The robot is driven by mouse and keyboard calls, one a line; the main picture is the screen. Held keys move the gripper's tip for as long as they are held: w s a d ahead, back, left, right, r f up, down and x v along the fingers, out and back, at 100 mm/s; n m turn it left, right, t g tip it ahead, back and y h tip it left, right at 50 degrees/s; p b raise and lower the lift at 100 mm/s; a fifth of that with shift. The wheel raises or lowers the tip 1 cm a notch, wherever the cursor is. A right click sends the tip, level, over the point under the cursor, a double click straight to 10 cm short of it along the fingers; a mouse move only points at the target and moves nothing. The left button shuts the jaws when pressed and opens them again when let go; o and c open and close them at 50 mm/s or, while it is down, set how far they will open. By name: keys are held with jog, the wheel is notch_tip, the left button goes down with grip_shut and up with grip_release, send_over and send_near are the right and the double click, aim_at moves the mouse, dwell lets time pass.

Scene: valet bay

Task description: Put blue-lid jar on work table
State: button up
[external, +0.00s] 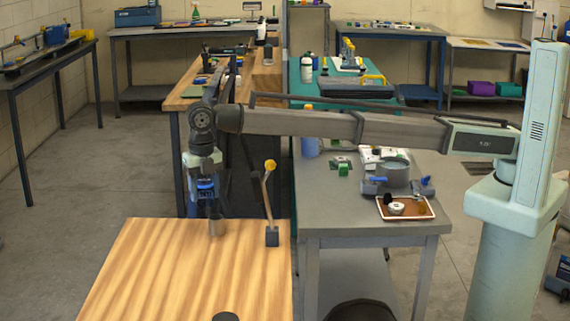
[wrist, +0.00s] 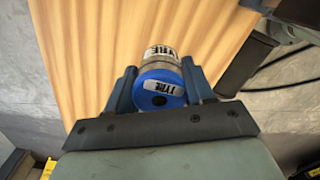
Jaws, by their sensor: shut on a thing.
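The blue-lid jar (wrist: 160,89) has a round blue lid with a "TYRE" label and a grey body. My gripper (wrist: 158,84) is shut around it, one blue finger on each side. I cannot tell whether the jar's base touches the tabletop.
A post with a yellow knob (external: 270,166) stands on the table's far right corner, close right of the jar. A dark round thing (external: 226,316) is at the front edge. A grey bench (external: 340,215) with a pot and tray stands to the right. The table's middle is clear.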

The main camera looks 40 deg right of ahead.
send_near(210, 264)
notch_tip(210, 264, down, 5)
jog(key=shift+f, duration=0.1)
dwell(0.6)
jog(key=shift+f, duration=0.1)
jog(key=o, duration=1)
notch_tip(210, 264, up, 12)
jog(key=shift+r, duration=0.1)
jog(key=shift+o, duration=0.2)
